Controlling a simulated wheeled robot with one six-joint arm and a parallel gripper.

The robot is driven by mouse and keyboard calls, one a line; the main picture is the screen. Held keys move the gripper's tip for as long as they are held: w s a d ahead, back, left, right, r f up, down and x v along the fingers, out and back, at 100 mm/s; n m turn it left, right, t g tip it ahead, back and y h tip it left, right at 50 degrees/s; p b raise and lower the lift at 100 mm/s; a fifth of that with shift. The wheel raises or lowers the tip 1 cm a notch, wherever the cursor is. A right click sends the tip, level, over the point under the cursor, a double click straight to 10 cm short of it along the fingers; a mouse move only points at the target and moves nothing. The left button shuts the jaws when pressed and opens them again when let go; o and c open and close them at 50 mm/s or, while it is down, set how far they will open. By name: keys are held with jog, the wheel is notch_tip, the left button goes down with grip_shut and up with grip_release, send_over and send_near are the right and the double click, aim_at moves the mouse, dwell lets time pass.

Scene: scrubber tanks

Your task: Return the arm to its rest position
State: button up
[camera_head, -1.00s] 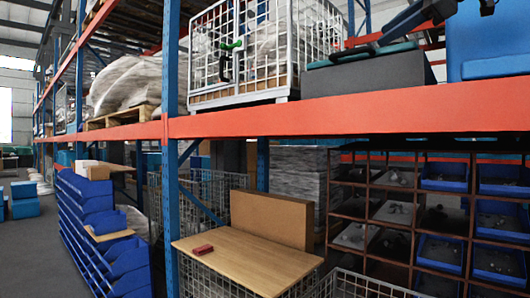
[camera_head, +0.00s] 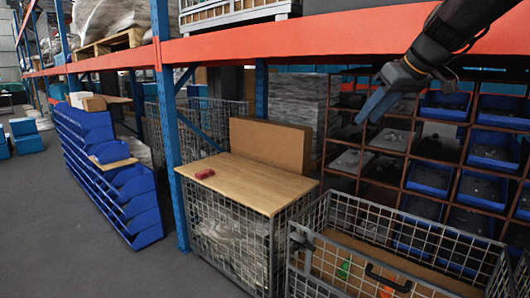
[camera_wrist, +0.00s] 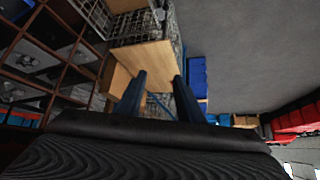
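My arm (camera_head: 445,40) comes in from the top right of the head view. My gripper (camera_head: 378,106) hangs in the air in front of the shelf rack, pointing down and to the left. In the wrist view, the two dark blue fingers of my gripper (camera_wrist: 160,75) stand apart with nothing between them. The gripper is open and empty, and touches nothing that I can see.
An open wire bin (camera_head: 400,260) stands at front right. An orange beam (camera_head: 330,40) crosses above. Grey floor (camera_head: 60,240) is clear at left.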

jog(key=s+a+f+m+g+h, duration=0.15)
jog(key=s+f, duration=0.25)
jog(key=f, duration=0.5)
jog(key=s+a+f+m+g, duration=0.25)
jog(key=s+f, duration=0.25)
jog(key=f, duration=0.5)
jog(key=s+a+f+m+g+h, duration=0.1)
jog(key=s+a+f, duration=0.3)
jog(key=s+f, duration=1.1)
jog(key=shift+s+a+f+g+h, duration=0.15)
jog(key=shift+s+f+g+h, duration=0.15)
jog(key=shift+s+g+h, duration=0.55)
jog(key=shift+s+t+y, duration=0.2)
jog(key=shift+t+y, duration=0.05)
jog(key=shift+y, duration=0.05)
